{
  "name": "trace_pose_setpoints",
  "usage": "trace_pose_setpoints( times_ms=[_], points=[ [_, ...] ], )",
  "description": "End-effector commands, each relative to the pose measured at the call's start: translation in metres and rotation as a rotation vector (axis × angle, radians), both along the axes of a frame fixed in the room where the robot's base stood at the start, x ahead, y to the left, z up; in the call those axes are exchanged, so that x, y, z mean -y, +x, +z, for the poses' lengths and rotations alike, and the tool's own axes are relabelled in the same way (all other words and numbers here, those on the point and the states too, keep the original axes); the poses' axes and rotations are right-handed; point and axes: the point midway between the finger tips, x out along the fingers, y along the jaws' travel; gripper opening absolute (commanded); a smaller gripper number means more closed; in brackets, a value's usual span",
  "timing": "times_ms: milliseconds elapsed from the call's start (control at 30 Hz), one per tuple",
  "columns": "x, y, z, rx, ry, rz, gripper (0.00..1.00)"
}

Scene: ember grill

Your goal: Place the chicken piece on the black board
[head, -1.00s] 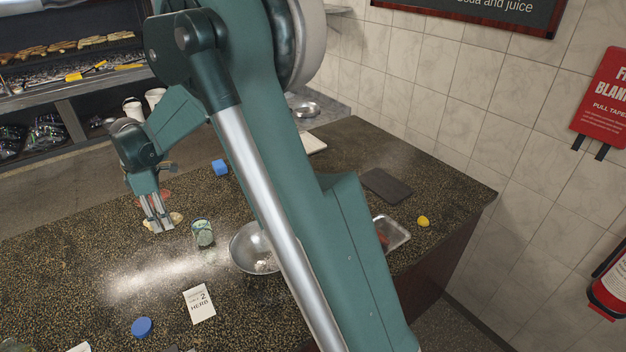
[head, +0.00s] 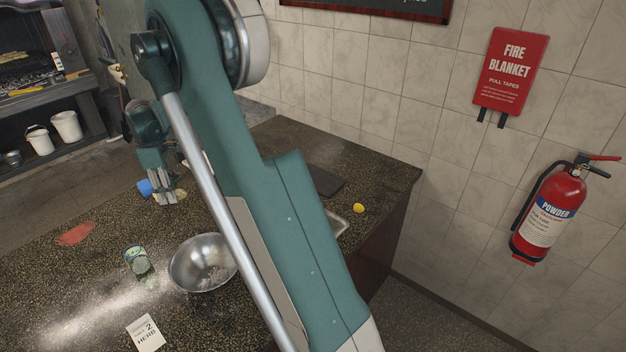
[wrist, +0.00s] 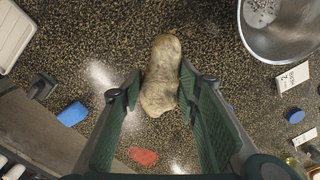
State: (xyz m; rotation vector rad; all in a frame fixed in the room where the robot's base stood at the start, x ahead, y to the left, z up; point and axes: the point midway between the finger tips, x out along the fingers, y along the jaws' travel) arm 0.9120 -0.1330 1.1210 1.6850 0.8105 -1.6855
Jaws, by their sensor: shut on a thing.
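The chicken piece (wrist: 160,68) is long, pale brown and knobbly. In the wrist view it sits between the fingers of my gripper (head: 167,198), which is shut on it, with its far end sticking out past the fingertips. In the head view my gripper hangs over the counter beside the blue block, and the chicken piece is hard to make out there. The black board (head: 324,181) lies flat at the back right of the counter, apart from my gripper, and its left part is hidden behind my arm. No black board is clear in the wrist view.
A steel bowl (head: 190,274), a can (head: 137,260) and a herb card (head: 145,333) stand between gripper and front. A steel tray (head: 341,226) and yellow item (head: 359,208) lie near the right edge. A blue block (head: 145,187) and red piece (head: 75,233) lie left.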

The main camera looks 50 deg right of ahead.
Motion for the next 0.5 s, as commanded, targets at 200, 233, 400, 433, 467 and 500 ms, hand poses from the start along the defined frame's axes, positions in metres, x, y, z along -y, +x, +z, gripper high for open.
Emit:
trace_pose_setpoints(
  times_ms=[200, 233, 400, 433, 467, 500],
  points=[
    [0.074, -0.003, 0.000, 0.000, 0.000, -0.107, 0.18],
    [0.084, -0.003, 0.000, 0.000, 0.000, -0.121, 0.18],
    [0.140, -0.010, 0.000, 0.000, 0.000, -0.202, 0.18],
    [0.149, -0.011, 0.001, 0.000, 0.000, -0.216, 0.18],
    [0.159, -0.013, 0.001, 0.000, 0.000, -0.230, 0.18],
    [0.172, -0.015, 0.001, 0.000, 0.000, -0.248, 0.18]
  ],
)
